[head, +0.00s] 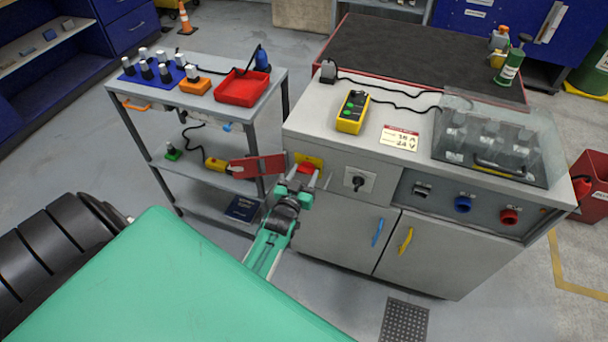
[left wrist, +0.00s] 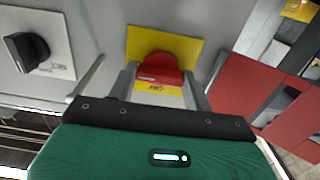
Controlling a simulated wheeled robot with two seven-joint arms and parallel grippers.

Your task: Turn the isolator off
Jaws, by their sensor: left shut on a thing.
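The isolator is a red rotary knob on a yellow plate (head: 318,161) at the upper left of the grey cabinet's front. In the left wrist view the red knob (left wrist: 160,69) stands in front of its yellow plate (left wrist: 188,48). My left gripper (head: 305,176) is at the isolator, shut on the red knob, with a finger on either side of it. The gripper partly hides the knob in the head view. My right gripper is in neither view.
A black rotary switch (head: 356,181) on a white plate is right of the isolator. A red flat panel (head: 257,166) sticks out on the left. A trolley with a red tray (head: 242,87) stands left; the cabinet top (head: 310,120) carries a yellow control box (head: 353,112).

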